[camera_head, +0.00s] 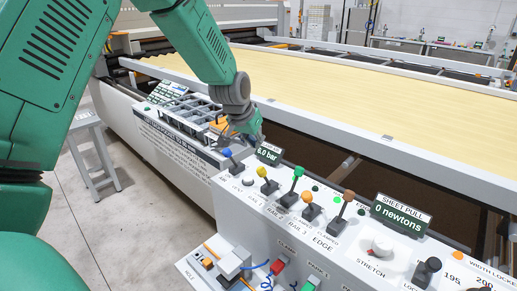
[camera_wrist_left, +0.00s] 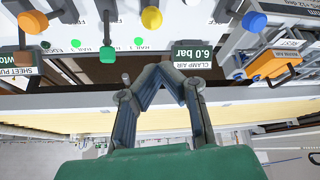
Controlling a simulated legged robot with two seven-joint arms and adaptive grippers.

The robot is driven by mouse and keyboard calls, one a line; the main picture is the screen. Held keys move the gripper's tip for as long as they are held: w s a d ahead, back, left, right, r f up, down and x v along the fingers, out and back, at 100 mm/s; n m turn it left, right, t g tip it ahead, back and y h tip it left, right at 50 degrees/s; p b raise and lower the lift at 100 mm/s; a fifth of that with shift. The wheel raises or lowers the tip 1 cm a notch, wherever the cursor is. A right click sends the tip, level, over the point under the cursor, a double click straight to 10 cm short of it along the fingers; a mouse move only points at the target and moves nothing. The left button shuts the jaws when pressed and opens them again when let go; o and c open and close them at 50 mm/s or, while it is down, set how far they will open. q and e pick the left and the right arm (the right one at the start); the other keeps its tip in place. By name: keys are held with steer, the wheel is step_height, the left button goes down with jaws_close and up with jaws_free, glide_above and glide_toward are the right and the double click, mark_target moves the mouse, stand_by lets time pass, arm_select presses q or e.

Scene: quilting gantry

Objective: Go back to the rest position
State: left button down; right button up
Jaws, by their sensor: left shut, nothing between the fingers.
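My left gripper (camera_head: 236,131) hangs at the end of the green left arm, above the near end of the machine's console, close to the tray of small parts. In the left wrist view its two dark fingers (camera_wrist_left: 165,72) lean together and meet at the tips with nothing between them. The control panel (camera_head: 233,197) with its levers lies to the right of the gripper in the head view. No lever is held. My right gripper is not in either view.
Levers with blue (camera_head: 227,153), yellow (camera_head: 262,171) and green (camera_head: 298,172) knobs stand up from the panel. The parts tray (camera_head: 178,117) lies beside the gripper. A gauge sign (camera_head: 269,153) reads 6.0 bar. A grey stool (camera_head: 88,121) stands on open floor at left.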

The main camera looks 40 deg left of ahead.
arm_select(q)
steer(key=s+d+f+m+g+b, duration=0.1)
steer(key=s+d+f+b, duration=0.3)
steer(key=f, duration=0.6)
steer(key=s+d+f+g+b, duration=0.1)
steer(key=s+d+f, duration=0.1)
steer(key=s+f, duration=0.6)
steer(key=s+d+f+m+g+b, duration=0.1)
steer(key=s+d+f+b, duration=0.25)
steer(key=f, duration=0.75)
steer(key=s+d+f+b, duration=0.1)
steer(key=s+d+f, duration=0.1)
steer(key=s+f, duration=0.2)
steer(key=s+d+f+g+b, duration=0.1)
steer(key=s+d+f, duration=0.1)
steer(key=s, duration=0.8)
steer(key=s+d+f+g+b, duration=0.1)
steer(key=s+d+f+b, duration=0.1)
steer(key=s+f, duration=0.3)
steer(key=shift+s+d+f+m+h, duration=0.2)
steer(key=shift+s+f+m+h, duration=0.15)
steer(key=shift+s, duration=0.6)
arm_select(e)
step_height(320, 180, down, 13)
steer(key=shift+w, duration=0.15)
